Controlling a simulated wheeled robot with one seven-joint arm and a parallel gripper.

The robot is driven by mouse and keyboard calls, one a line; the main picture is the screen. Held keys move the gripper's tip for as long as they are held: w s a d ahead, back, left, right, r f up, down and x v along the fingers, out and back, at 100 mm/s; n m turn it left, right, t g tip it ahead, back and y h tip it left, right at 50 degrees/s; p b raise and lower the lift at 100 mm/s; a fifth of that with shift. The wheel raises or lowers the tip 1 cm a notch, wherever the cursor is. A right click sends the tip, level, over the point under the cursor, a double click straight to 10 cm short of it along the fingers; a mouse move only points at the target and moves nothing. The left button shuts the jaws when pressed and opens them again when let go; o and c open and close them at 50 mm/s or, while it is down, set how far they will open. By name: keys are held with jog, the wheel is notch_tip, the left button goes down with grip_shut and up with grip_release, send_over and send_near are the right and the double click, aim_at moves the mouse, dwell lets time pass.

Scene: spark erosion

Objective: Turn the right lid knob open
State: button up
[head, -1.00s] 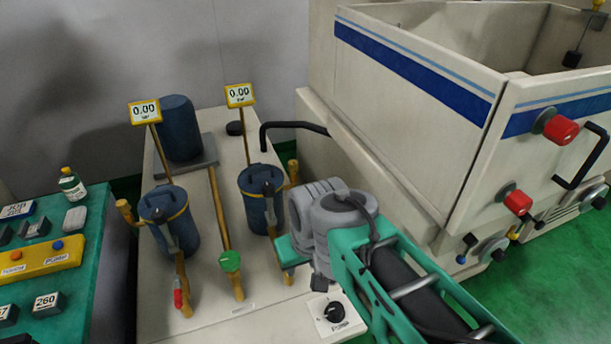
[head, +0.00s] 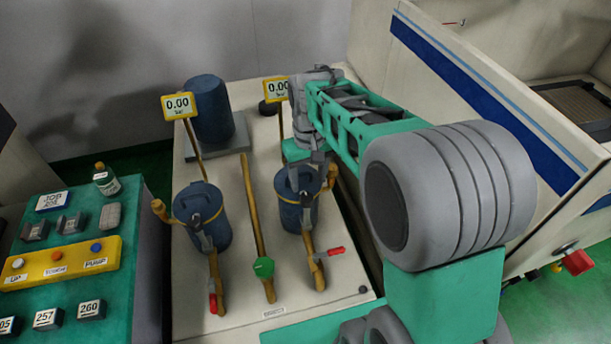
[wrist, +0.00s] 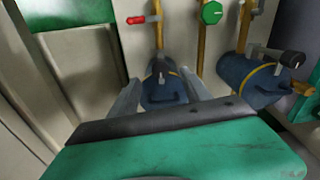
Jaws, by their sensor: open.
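The right canister (head: 296,215) is blue with a yellow band and stands under my gripper in the head view. In the wrist view the right canister (wrist: 163,92) lies between my two fingers, with its dark lid knob (wrist: 160,67) close to the fingertips. My gripper (wrist: 160,78) is open, one finger on each side of the lid; I cannot tell whether it touches. In the head view my gripper (head: 306,165) partly hides the lid and knob. The left canister (head: 204,212) stands apart, and it also shows at the wrist view's right (wrist: 255,82).
A red-handled valve (head: 335,250) sits in front of the right canister, another red handle (head: 213,303) before the left one. A green knob (head: 263,267) sits between. Two yellow 0.00 displays (head: 180,106) stand on posts behind. The large machine (head: 470,85) stands to the right.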

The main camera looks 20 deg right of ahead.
aim_at(307, 196)
jog(key=f, duration=0.2)
jog(key=w+f+p, duration=0.1)
jog(key=f, duration=0.2)
jog(key=f+p, duration=0.1)
jog(key=f, duration=0.2)
jog(key=shift+w, duration=0.2)
jog(key=shift+c, duration=0.5)
grip_shut()
